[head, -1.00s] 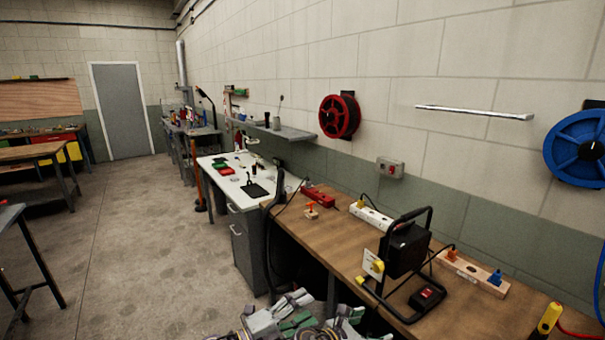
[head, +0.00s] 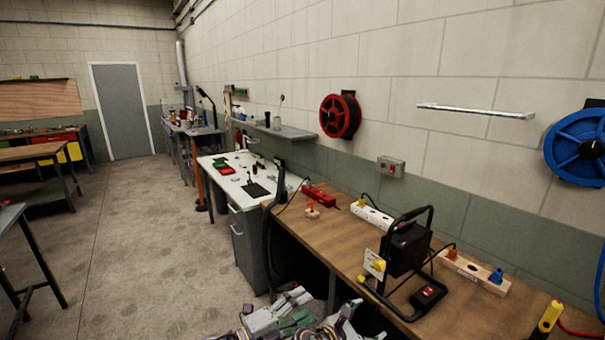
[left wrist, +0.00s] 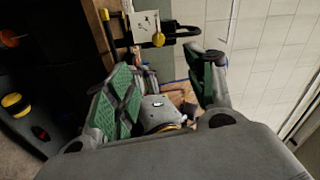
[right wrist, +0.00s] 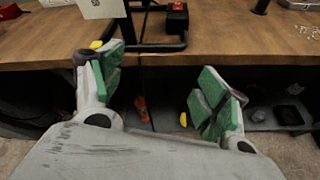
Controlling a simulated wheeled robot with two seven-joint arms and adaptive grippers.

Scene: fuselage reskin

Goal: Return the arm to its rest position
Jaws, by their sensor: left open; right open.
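My left gripper (head: 285,312) shows at the bottom of the head view, low in front of the wooden workbench (head: 345,240). In the left wrist view its green-padded fingers (left wrist: 168,75) are spread, and no held object shows; a grey and white part, perhaps my other arm, shows behind them. My right gripper in the right wrist view (right wrist: 160,75) is open and empty, its green pads apart in front of the bench's front edge (right wrist: 240,58). In the head view the right gripper is hard to tell apart from the crowded shapes at the bottom edge.
A black framed unit (head: 405,255) stands on the bench, with a white power strip (head: 372,215), a wooden socket board (head: 472,272) and a red item (head: 319,196). A white-topped desk (head: 240,180) stands beyond. Open floor (head: 130,240) lies to the left.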

